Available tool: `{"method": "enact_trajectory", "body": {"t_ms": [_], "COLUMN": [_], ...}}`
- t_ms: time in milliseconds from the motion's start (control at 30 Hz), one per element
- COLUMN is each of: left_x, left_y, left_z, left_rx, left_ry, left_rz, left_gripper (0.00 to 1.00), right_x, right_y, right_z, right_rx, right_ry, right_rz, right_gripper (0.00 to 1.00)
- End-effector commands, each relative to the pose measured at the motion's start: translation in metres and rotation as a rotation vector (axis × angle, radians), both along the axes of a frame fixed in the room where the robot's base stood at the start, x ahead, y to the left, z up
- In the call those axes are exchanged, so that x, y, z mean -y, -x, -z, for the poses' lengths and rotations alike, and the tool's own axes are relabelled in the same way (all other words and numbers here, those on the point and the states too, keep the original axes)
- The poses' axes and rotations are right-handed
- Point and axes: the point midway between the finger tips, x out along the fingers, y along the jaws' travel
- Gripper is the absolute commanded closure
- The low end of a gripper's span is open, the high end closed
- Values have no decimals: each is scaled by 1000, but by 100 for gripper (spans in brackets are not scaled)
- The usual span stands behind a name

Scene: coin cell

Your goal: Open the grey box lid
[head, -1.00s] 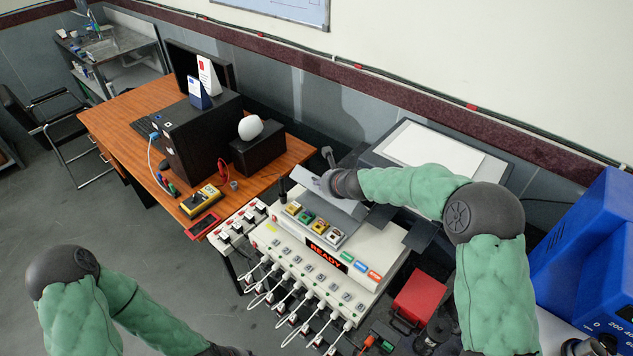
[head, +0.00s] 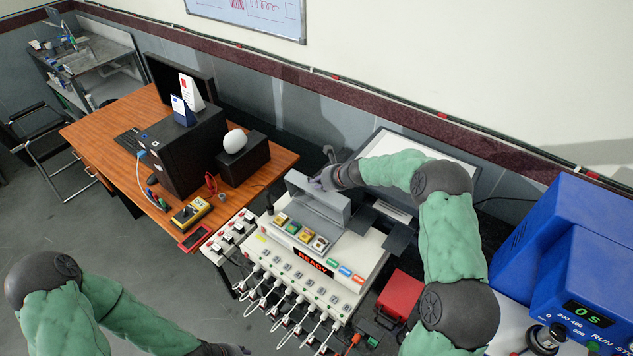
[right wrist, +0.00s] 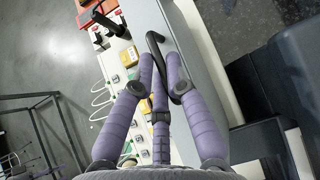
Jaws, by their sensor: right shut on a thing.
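The grey box lid (head: 314,208) stands steeply tilted open at the back of the white console. Its hollow inner side faces the front, above a row of coloured buttons (head: 300,232). My right gripper (head: 322,182) is at the lid's top edge. In the right wrist view, my right gripper's (right wrist: 160,62) purple fingers close around the black handle (right wrist: 154,42) on the grey lid (right wrist: 196,75). The fingers partly hide the handle. My left gripper (head: 232,349) is low at the bottom edge, and its fingers are too cut off to read.
The white console (head: 345,290) has switches and white cables along its front. A red box (head: 400,294) and a blue machine (head: 560,260) stand to the right. A black box (head: 242,160) with a white rounded object stands on the wooden desk at left.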

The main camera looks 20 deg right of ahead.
Motion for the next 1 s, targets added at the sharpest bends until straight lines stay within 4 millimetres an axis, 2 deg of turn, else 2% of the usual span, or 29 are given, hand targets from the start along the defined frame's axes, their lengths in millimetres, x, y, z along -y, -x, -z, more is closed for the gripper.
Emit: {"method": "enact_trajectory", "body": {"t_ms": [433, 467, 500, 833, 1000], "left_x": [0, 0, 0, 0, 0], "left_y": [0, 0, 0, 0, 0], "left_z": [-1, -1, -1, -1, -1], "left_rx": [0, 0, 0, 0, 0], "left_ry": [0, 0, 0, 0, 0], "left_rz": [0, 0, 0, 0, 0], "left_gripper": [60, 60, 60, 60, 60], "right_x": [2, 2, 2, 2, 7], "right_y": [-1, -1, -1, 0, 8], "right_z": [-1, -1, -1, -2, -12], "right_rx": [1, 1, 1, 1, 3], "right_ry": [2, 2, 2, 2, 2], "right_rz": [2, 2, 2, 1, 2], "right_gripper": [100, 77, 74, 74, 74]}}
